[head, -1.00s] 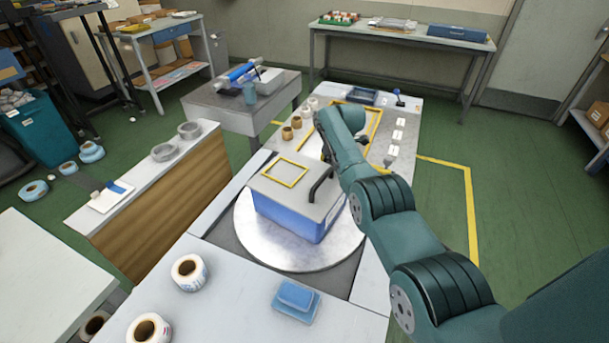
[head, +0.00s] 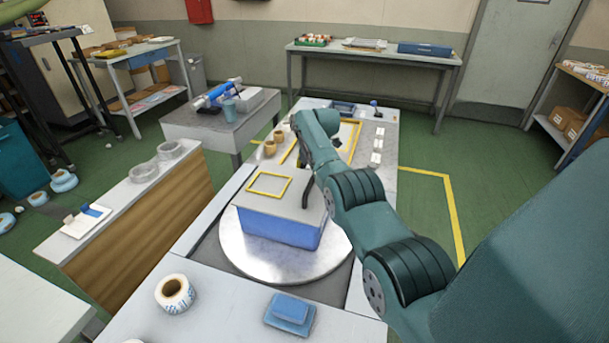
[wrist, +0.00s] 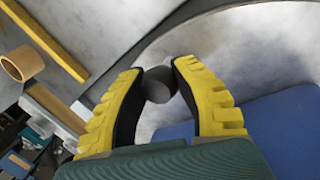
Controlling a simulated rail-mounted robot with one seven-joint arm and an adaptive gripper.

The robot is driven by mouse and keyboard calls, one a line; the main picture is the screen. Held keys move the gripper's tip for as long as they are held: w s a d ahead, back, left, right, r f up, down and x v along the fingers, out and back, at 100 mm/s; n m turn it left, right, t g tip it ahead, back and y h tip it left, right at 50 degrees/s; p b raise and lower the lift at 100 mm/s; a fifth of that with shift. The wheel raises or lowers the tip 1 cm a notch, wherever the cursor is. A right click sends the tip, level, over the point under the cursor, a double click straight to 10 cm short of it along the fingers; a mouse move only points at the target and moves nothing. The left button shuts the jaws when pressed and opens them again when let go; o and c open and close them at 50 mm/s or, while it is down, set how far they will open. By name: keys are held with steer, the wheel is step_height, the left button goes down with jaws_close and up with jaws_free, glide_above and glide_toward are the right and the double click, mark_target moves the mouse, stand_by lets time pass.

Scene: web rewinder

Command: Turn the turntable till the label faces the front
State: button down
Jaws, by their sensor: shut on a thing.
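The turntable (head: 265,268) is a round silver disc on the bench. A box with blue sides (head: 275,229) and a grey top stands on it, with one long blue side turned nearly to the front. I cannot make out a label on the visible sides. In the wrist view my gripper (wrist: 158,70) has its yellow-backed fingers shut on a dark round knob (wrist: 159,86), near the pale disc's rim. The blue box side (wrist: 285,125) is at the lower right there. In the head view my arm hides the fingers and knob.
A yellow square outline (head: 269,184) lies on the box top. A label roll (head: 175,294) and a blue block (head: 290,312) are on the near bench. Tan rings (head: 270,147) stand behind the box. A wooden-sided counter (head: 150,225) is at the left.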

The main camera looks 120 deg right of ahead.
steer(key=shift+w, duration=0.1)
steer(key=c, duration=0.7)
jaws_free()
steer(key=shift+d, duration=0.15)
steer(key=v, duration=1.2)
